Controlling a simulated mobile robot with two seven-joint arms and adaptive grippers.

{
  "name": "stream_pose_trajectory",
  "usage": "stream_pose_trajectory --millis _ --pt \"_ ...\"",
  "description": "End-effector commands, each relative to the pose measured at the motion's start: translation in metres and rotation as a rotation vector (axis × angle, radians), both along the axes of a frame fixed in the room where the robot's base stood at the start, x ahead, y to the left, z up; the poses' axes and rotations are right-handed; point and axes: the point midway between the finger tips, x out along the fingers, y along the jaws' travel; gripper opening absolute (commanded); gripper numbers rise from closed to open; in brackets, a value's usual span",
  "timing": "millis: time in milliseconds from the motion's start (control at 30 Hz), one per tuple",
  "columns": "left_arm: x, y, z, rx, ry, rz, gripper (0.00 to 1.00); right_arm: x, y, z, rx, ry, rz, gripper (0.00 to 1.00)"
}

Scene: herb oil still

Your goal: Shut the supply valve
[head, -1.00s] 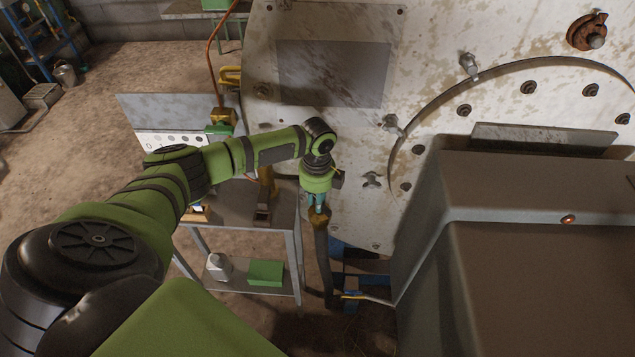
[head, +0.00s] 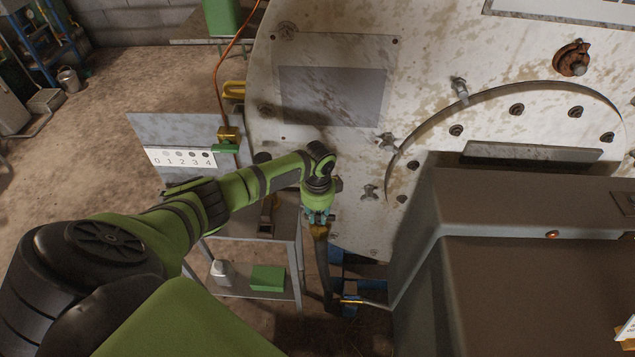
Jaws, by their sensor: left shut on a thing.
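My left gripper (head: 318,217) points down in front of the pale machine's lower left side. Its teal fingers are shut on a brass-coloured fitting (head: 319,232) at the top of a dark upright hose or pipe (head: 323,270). The fingers hide part of the fitting, so I cannot tell whether it is the supply valve. Another brass valve body (head: 228,134) with a green handle (head: 225,148) sits further back at the left, below a copper tube and beside a white 0-to-4 scale (head: 181,159). My right gripper is not in view.
The large pale machine (head: 335,95) with bolts and wing nuts fills the back. A grey metal housing (head: 500,290) blocks the right. A small metal stand (head: 240,288) holds a green box (head: 268,278) and a white container (head: 219,269). Open floor lies at the left.

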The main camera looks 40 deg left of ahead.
Motion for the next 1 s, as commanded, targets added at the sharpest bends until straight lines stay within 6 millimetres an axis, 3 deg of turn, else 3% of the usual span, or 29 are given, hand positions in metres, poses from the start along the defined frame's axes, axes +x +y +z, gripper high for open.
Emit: stream_pose_trajectory --millis 667,700,767,1000 --pt "0.002 -0.0001 0.0018 -0.001 -0.005 0.076 0.0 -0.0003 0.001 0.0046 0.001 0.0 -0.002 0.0" --pt "0.002 -0.0001 0.0018 -0.001 -0.005 0.076 0.26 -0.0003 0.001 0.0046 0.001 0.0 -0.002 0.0" --pt "0.002 -0.0001 0.0019 -0.001 -0.005 0.075 0.46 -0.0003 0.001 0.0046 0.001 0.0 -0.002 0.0" --pt "0.001 -0.0002 0.0009 -0.001 -0.003 0.072 0.46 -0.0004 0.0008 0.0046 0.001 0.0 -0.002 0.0"
